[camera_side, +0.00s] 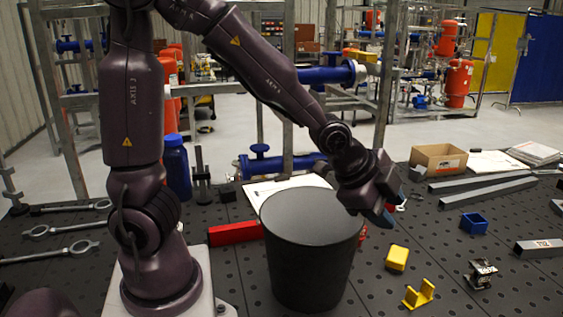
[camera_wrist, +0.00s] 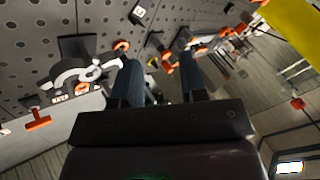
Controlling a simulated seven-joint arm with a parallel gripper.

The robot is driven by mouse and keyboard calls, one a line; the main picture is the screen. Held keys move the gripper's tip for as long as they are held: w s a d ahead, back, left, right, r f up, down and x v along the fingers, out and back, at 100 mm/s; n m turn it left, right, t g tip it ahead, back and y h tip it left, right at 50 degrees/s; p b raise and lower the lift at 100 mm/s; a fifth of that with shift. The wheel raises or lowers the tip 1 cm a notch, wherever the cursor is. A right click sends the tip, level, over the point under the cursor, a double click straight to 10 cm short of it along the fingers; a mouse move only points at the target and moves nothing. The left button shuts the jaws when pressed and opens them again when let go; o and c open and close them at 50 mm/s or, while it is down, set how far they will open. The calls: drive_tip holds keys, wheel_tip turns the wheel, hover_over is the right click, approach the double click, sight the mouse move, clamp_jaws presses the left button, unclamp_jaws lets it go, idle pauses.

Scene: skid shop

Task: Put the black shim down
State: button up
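My gripper (camera_side: 387,214) hangs beside the upper right rim of a dark bin, above the perforated table, with its blue-grey fingers pointing down and right. In the wrist view the two fingers of my gripper (camera_wrist: 158,82) stand apart, and background shows through the gap. I see nothing held between them. I cannot make out a black shim in either view; a small dark one could be lost against the dark table or hidden by the bin.
The tall dark bin (camera_side: 312,250) stands close below my wrist. A yellow block (camera_side: 397,258), yellow bracket (camera_side: 418,294), metal block (camera_side: 482,273) and blue square piece (camera_side: 473,223) lie to the right. A red bar (camera_side: 234,233) lies left of the bin. A cardboard box (camera_side: 438,160) stands behind.

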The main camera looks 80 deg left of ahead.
drive_tip(key=s+a+r+n+g, duration=0.1)
drive_tip(key=s+r+n, duration=0.3)
drive_tip(key=s, duration=0.4)
drive_tip(key=s+a+r+n+g, duration=0.1)
drive_tip(key=s+r+n, duration=0.4)
drive_tip(key=s+n, duration=0.2)
drive_tip(key=shift+s+a, duration=0.15)
drive_tip(key=shift+s, duration=1)
